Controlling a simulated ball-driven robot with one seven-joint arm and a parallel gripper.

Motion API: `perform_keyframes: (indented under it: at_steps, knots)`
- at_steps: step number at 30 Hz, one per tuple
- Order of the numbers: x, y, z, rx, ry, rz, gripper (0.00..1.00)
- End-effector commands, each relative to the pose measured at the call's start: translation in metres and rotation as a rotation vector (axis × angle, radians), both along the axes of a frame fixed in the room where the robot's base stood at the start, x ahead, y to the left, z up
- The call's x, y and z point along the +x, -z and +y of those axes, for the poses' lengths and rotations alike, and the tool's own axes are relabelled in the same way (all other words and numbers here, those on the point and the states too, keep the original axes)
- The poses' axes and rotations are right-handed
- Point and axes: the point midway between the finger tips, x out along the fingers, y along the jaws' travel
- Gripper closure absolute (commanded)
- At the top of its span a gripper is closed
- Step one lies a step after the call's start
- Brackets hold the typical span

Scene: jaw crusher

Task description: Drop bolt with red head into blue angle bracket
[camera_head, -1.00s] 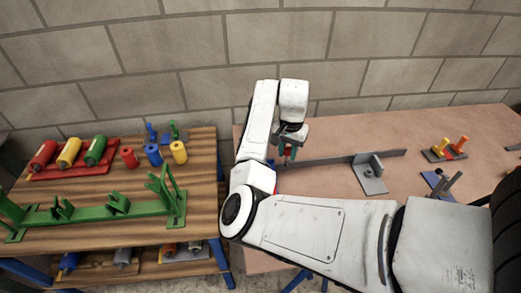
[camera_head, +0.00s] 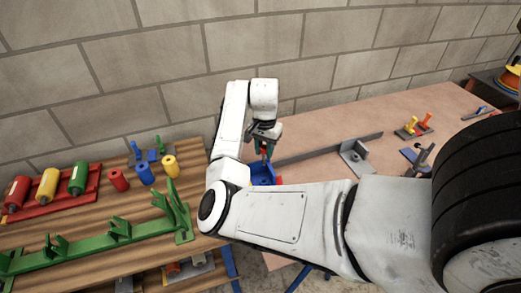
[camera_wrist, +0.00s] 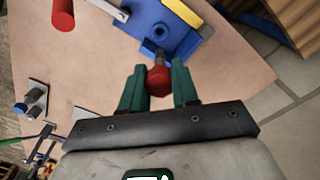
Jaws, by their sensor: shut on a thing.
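My gripper (camera_head: 264,151) is over the near left part of the pinkish table in the head view. In the wrist view its green fingers (camera_wrist: 158,85) are shut on the bolt with red head (camera_wrist: 158,80). The red head faces the wrist camera and hides most of the shank. The blue angle bracket (camera_wrist: 178,41) lies just beyond the fingertips, with a round hole facing up. The bolt appears apart from the hole, but the exact gap cannot be told. In the head view the bracket (camera_head: 262,173) is below the gripper, partly hidden by my arm.
A yellow piece (camera_wrist: 185,12) lies against the bracket. A red cylinder (camera_wrist: 62,14) is nearby. A grey angle bracket with a long bar (camera_head: 355,155) stands to the right. The wooden table (camera_head: 90,270) at left holds coloured rollers and a green frame.

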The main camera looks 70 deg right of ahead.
Motion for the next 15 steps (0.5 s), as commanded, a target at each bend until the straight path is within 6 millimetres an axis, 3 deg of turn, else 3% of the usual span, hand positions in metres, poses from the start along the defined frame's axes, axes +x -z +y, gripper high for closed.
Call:
perform_keyframes:
  at_steps: [10, 15]
  knots:
    - [0.000, -0.003, 0.000, 0.002, -0.001, 0.002, 1.00]
    - [0.000, 0.014, 0.001, 0.003, -0.001, 0.003, 1.00]
